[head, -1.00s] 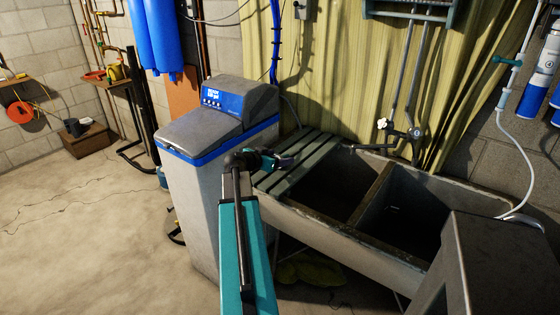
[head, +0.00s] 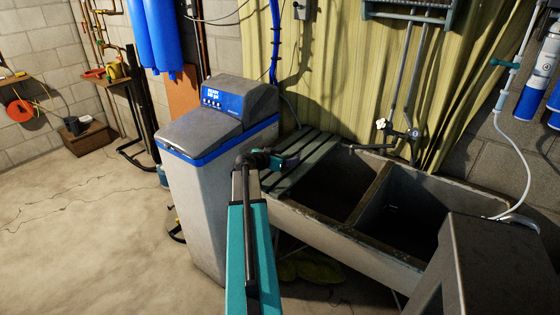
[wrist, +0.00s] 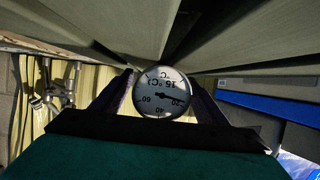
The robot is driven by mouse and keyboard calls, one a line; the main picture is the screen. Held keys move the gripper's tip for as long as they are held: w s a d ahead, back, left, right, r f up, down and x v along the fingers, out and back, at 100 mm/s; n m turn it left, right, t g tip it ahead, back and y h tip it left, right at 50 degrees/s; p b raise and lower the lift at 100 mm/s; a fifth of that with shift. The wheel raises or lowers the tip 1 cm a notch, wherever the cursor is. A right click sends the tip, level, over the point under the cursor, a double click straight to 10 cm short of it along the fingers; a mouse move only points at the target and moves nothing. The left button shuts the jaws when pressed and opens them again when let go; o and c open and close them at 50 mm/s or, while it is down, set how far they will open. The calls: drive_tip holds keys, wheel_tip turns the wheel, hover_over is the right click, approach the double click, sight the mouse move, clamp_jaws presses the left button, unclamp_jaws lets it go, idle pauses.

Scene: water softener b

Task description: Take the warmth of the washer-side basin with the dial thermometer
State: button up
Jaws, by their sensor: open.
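The dial thermometer (wrist: 162,92) shows in the wrist view as a round white face with a dark needle, between the two fingers of my gripper (wrist: 160,84). I cannot tell whether they touch it. In the head view my gripper (head: 286,163) is open at the slatted board, low over or beside its slats; the thermometer cannot be made out there. The concrete double sink has a left basin (head: 333,192) and a right basin (head: 398,222), parted by a divider (head: 370,192). Both interiors are dark, and I cannot tell whether they hold water.
The slatted board (head: 305,150) covers the sink's left end. A grey water softener (head: 205,150) with a blue band stands left of it. Taps (head: 398,130) are on the back wall. A dark grey block-like object (head: 490,260) hides the sink's front right corner.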

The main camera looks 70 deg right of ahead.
drive_tip(key=c, duration=1.1)
drive_tip(key=shift+r, duration=0.15)
drive_tip(key=shift+s+r+b, duration=0.1)
drive_tip(key=shift+r+b, duration=0.5)
drive_tip(key=shift+r, duration=0.85)
drive_tip(key=w+a+b, duration=0.1)
drive_tip(key=w+a, duration=0.1)
drive_tip(key=a, duration=0.2)
drive_tip(key=w+a+r+b, duration=0.1)
drive_tip(key=w+a, duration=0.1)
drive_tip(key=a, duration=0.3)
drive_tip(key=w+a+b, duration=0.1)
drive_tip(key=w+a, duration=0.2)
drive_tip(key=a, duration=0.2)
drive_tip(key=shift+a+r+b, duration=0.25)
drive_tip(key=shift+r+b, duration=0.15)
